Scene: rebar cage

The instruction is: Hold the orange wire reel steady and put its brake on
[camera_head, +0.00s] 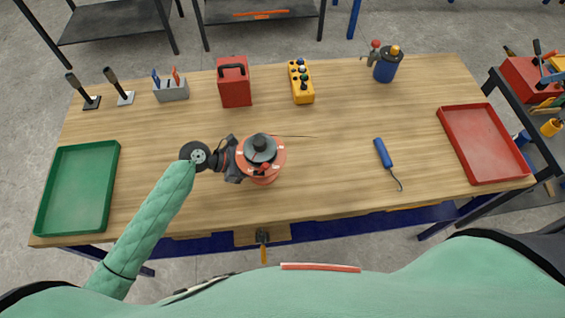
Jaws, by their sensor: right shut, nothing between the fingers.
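The orange wire reel (277,158) stands on the wooden table, a little left of the middle. It has a dark grey hub on top. A small red lever (264,169) shows on its near side; I cannot tell its setting. A thin wire runs from the reel to the right.
A green tray (113,185) lies at the left and a red tray (450,142) at the right. A blue-handled hook tool (383,153) lies right of the reel. A red case (235,88), a yellow control box (302,88) and a blue can (386,70) stand behind.

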